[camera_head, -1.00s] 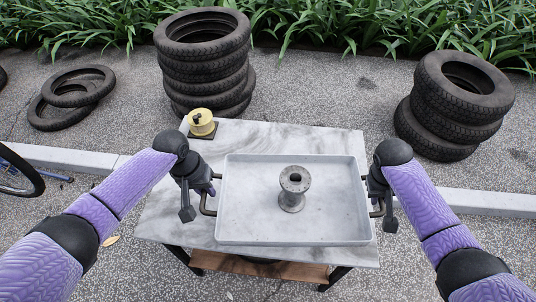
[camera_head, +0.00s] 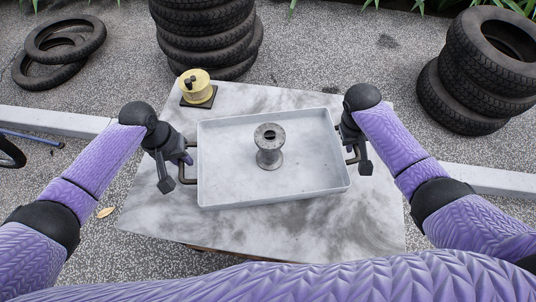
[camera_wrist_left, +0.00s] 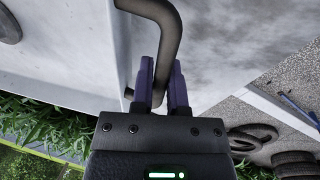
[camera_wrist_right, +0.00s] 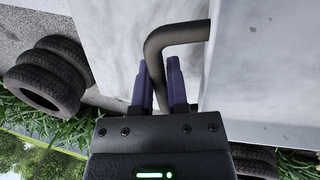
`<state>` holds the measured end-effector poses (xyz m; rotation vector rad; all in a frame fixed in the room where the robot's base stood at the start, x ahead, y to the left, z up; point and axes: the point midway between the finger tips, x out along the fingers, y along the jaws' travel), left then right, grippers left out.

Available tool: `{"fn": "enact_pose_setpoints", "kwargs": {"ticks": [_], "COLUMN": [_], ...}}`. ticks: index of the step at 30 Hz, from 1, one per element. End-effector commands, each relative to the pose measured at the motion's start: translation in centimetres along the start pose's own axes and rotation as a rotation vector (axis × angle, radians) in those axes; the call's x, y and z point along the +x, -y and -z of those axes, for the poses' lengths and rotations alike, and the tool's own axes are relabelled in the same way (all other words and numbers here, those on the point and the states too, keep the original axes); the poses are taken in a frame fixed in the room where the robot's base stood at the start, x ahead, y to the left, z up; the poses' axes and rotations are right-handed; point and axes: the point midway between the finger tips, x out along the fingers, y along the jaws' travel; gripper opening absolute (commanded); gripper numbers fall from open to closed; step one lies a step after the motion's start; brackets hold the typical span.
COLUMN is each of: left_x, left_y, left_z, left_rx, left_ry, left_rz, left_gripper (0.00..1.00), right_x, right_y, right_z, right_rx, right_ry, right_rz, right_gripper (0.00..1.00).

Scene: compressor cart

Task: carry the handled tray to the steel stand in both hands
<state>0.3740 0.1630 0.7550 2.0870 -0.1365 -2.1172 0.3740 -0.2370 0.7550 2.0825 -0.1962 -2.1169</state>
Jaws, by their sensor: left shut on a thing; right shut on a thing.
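The light grey rectangular tray (camera_head: 222,172) appears level over the marble-topped table, with a dark handle at each short side. A grey metal spool (camera_head: 268,157) stands upright in it. My left gripper (camera_head: 187,160) is shut on the left handle; the left wrist view shows that handle (camera_wrist_left: 164,35) between the fingers. My right gripper (camera_head: 347,150) is shut on the right handle, which also shows in the right wrist view (camera_wrist_right: 178,36). I cannot tell whether the tray touches the tabletop. No separate steel stand can be made out.
The marble-topped table (camera_head: 160,215) has bare top in front of the tray. A yellow spool (camera_head: 196,83) on a dark base stands at its back left corner. Tire stacks stand behind (camera_head: 208,40) and at right (camera_head: 480,70). A pale kerb (camera_head: 60,122) crosses the ground.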

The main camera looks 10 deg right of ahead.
Motion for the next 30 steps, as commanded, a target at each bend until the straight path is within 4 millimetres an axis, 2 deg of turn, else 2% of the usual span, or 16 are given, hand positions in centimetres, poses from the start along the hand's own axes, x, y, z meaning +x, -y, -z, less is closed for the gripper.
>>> {"fn": "enact_pose_setpoints", "kwargs": {"ticks": [8, 14, 26, 27, 30], "left_x": [-0.2, 0.7, 5.5, 5.6, 5.0], "left_y": [0.0, 0.2, 1.1, 1.1, 1.0], "left_z": [0.1, 0.0, -0.2, -0.3, -0.2], "left_rx": [-0.001, -0.001, -0.005, -0.006, -0.005], "left_ry": [-0.002, 0.002, 0.024, 0.025, 0.022], "left_rz": [0.001, 0.001, 0.003, 0.003, 0.003], "left_gripper": [0.00, 0.00, 0.00, 0.21, 0.42], "right_x": [-0.1, 0.7, 5.5, 5.6, 5.0], "right_y": [-0.1, 0.1, 1.1, 1.1, 1.0], "right_z": [0.0, 0.0, -0.3, -0.3, -0.2], "right_rx": [0.001, 0.001, -0.004, -0.004, -0.004], "right_ry": [-0.001, 0.002, 0.024, 0.026, 0.022], "right_rz": [-0.002, -0.002, -0.002, -0.001, -0.001], "right_gripper": [0.00, 0.00, 0.00, 0.21, 0.42]}}
